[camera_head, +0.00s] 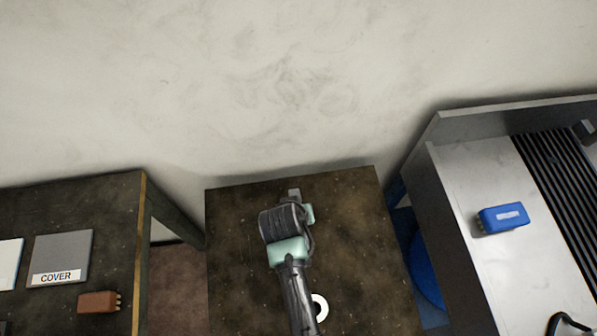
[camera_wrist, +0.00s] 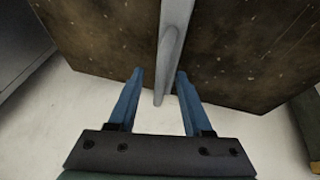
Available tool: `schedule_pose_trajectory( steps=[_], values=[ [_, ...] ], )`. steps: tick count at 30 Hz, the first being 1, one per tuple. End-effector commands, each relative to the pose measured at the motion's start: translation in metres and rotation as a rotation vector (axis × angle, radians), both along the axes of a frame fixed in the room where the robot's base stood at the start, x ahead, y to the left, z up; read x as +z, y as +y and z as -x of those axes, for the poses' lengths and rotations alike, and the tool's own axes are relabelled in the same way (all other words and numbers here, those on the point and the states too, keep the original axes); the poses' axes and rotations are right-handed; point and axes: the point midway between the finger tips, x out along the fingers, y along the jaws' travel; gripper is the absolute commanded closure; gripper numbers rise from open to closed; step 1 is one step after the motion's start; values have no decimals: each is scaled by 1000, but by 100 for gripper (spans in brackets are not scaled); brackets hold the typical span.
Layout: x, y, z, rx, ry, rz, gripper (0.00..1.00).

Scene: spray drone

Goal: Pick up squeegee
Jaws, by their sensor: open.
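A long grey bar, which looks like the squeegee (camera_wrist: 172,45), runs down from the top of the wrist view over the brown table and ends in a rounded tip past the table's edge in the picture. My gripper (camera_wrist: 159,74) is open, with one blue finger on each side of the bar's lower part. I see no clear contact, and I cannot tell whether the bar is fully at finger depth. In the head view, my arm covers the middle of the brown table (camera_head: 235,270) and hides most of what lies under it. The squeegee cannot be made out clearly there.
A white ring (camera_head: 320,307) lies on the brown table beside my arm. A dark table at left holds a grey COVER plate (camera_head: 62,258) and a brown block (camera_head: 99,301). A metal bench at right bears a blue block (camera_head: 503,217). A wall stands behind.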

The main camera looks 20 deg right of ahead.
Motion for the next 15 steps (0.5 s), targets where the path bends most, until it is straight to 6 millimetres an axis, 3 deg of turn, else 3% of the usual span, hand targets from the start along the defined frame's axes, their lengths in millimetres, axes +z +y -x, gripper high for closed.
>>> schedule_pose_trajectory(
  steps=[2,9,15],
  values=[
    [0,0,0,0,0,0,54],
    [0,0,0,0,0,0,97],
    [0,0,0,0,1,0,100]
  ],
)
